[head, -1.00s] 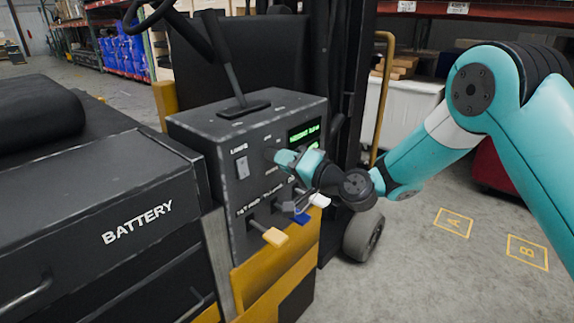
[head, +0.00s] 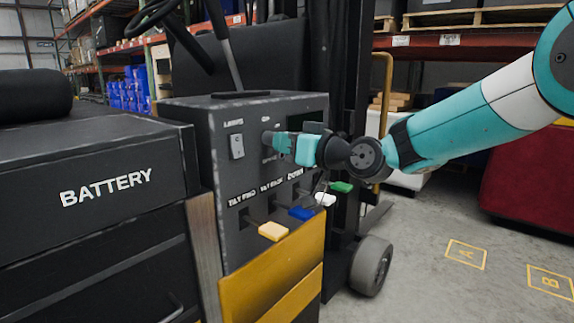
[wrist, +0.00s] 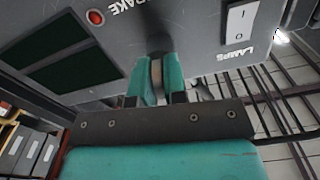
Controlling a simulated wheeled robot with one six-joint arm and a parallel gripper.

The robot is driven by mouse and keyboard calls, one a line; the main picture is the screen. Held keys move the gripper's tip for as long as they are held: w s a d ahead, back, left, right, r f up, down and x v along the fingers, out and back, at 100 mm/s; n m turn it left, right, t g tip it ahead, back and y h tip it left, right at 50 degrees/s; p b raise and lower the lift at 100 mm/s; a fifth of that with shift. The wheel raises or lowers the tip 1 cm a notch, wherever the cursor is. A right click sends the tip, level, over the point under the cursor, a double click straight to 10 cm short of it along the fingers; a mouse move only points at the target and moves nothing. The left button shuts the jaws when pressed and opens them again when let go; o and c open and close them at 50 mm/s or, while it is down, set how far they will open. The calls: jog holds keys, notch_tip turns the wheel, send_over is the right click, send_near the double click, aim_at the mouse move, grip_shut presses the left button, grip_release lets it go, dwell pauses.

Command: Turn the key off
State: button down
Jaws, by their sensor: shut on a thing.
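The key is mostly hidden between the jaws of my gripper (head: 271,138) at the grey control panel (head: 225,185) in the head view. In the wrist view my gripper (wrist: 157,80) is shut on the key (wrist: 157,74), and a sliver of it shows between the teal fingers. The dark round key switch (wrist: 158,42) is just beyond the fingertips. The key's exact angle cannot be read. Two panel displays (wrist: 62,66) look dark in the wrist view, with no text showing.
A white lamps rocker switch (head: 237,146) is left of the gripper. Yellow (head: 273,231), blue (head: 302,213), white (head: 325,199) and green (head: 341,187) levers stick out below it. A red indicator (wrist: 95,17) is on the panel. A black battery box (head: 95,190) stands at left.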

jog(key=shift+f+n+b, duration=0.1)
jog(key=shift+n+b, duration=0.8)
jog(key=shift+b, duration=0.3)
jog(key=c, duration=1.2)
grip_release()
jog(key=shift+c, duration=0.2)
jog(key=shift+s+d, duration=0.1)
jog(key=b+v, duration=0.3)
jog(key=v, duration=1.4)
jog(key=shift+s, duration=0.1)
